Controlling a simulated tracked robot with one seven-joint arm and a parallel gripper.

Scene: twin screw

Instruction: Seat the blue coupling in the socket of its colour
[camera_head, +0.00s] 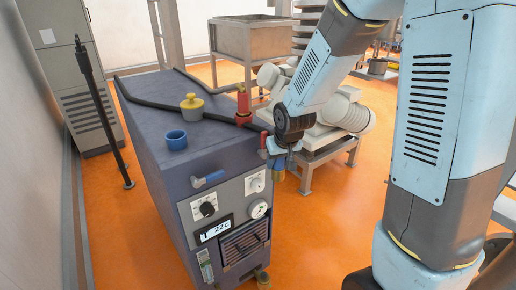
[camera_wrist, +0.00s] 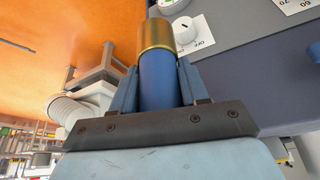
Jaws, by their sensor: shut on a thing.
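The blue coupling (camera_wrist: 160,78) is a blue cylinder with a brass end (camera_wrist: 155,37). My gripper (camera_wrist: 157,88) is shut on its blue body, one finger on each side, and the brass end points away from the palm. In the head view my gripper (camera_head: 281,152) is beside the right front corner of the dark cabinet. The coupling's brass end (camera_head: 279,174) hangs below it, roughly upright and in the air. A blue, open, cup-like socket (camera_head: 176,140) stands on the cabinet top, left of my gripper. Its inside is mostly too small to read.
The dark cabinet (camera_head: 150,120) also bears a yellow fitting (camera_head: 192,106) and a red fitting (camera_head: 243,107), with black hoses behind. Its front has a blue-handled lever (camera_head: 208,179), dials and a display (camera_head: 214,230). A black pole (camera_head: 103,110) stands left.

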